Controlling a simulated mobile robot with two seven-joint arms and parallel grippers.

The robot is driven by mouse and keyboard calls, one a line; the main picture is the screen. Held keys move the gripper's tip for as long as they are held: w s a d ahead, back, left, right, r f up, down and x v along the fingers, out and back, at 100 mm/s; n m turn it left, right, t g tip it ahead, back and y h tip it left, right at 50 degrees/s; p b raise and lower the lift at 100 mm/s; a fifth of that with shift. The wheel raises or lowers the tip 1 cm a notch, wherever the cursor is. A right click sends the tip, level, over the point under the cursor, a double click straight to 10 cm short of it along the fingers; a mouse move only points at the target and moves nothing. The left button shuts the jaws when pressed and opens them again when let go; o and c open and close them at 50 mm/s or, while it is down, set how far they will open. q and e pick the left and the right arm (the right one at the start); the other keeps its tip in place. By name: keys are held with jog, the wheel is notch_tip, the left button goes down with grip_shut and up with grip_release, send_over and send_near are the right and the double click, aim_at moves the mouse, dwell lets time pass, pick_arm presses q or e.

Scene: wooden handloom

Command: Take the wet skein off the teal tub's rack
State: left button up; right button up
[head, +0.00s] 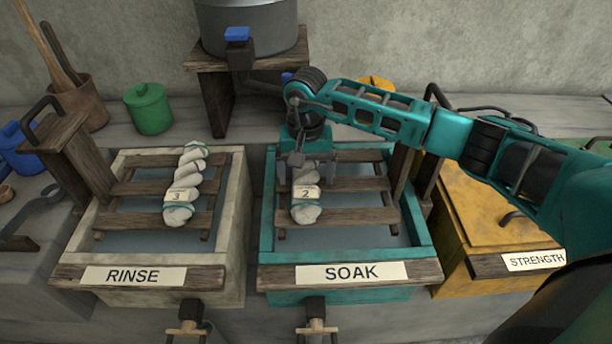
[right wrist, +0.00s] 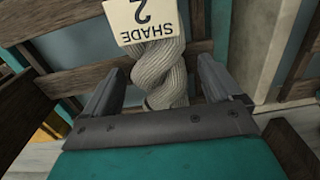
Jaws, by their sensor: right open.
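The teal tub (head: 268,230), labelled SOAK, has a slatted wooden rack (head: 356,184) over its water. A pale twisted skein (head: 306,213) with a tag numbered 2 lies lengthwise on the rack. My right gripper (head: 307,176) is over the skein's far part and hides some of it. In the right wrist view, the open fingers of the right gripper (right wrist: 167,90) are on either side of the twisted skein (right wrist: 162,72), with gaps beside it. Its tag reads SHADE 2. My left gripper is not in view.
The RINSE tub (head: 236,225) on the left holds another skein (head: 185,185) tagged 3 on its own rack. A yellow lidded box (head: 485,205) labelled STRENGTH stands right of the teal tub. A grey pot (head: 248,25) stands on a wooden stand behind.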

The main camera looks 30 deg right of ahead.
jog(key=shift+c, duration=0.3)
jog(key=shift+r, duration=0.1)
jog(key=c, duration=1.2)
